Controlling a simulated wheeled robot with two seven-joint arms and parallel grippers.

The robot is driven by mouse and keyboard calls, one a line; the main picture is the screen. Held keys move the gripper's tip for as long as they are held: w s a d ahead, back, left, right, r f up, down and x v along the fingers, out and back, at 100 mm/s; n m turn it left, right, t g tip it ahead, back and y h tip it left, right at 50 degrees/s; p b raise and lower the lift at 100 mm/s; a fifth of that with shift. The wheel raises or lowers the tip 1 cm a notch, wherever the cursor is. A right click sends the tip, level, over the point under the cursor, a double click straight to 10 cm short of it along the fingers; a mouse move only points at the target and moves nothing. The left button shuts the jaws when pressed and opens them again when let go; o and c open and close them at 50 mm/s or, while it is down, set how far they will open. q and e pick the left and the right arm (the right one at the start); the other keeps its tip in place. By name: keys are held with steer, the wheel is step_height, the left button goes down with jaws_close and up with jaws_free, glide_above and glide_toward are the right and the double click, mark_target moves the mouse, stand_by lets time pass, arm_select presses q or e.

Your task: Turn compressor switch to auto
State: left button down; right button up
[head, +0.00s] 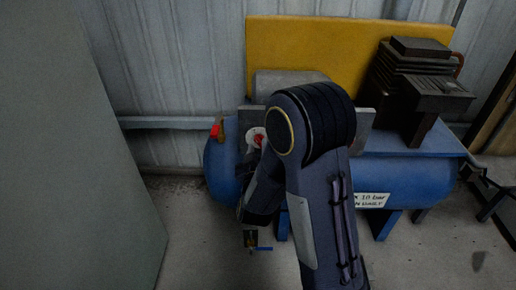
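The blue-tanked compressor (400,172) stands against the wall. A red knob (258,140) on a round white plate shows at the left end of its grey housing, and appears to be the switch. Its pointing direction is too small to read. My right arm comes up from the bottom and bends in front of the compressor, hiding its middle. My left gripper is out of view.
A second red part (214,131) sits by a brass fitting at the tank's left end. A valve with a blue handle (264,249) hangs low. A yellow panel (310,45) and dark pump block (415,85) stand above. A large grey-green panel (75,170) fills the left.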

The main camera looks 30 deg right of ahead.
steer(key=shift+w+d, duration=0.3)
steer(key=shift+w, duration=0.15)
steer(key=shift+c, duration=0.3)
jaws_close()
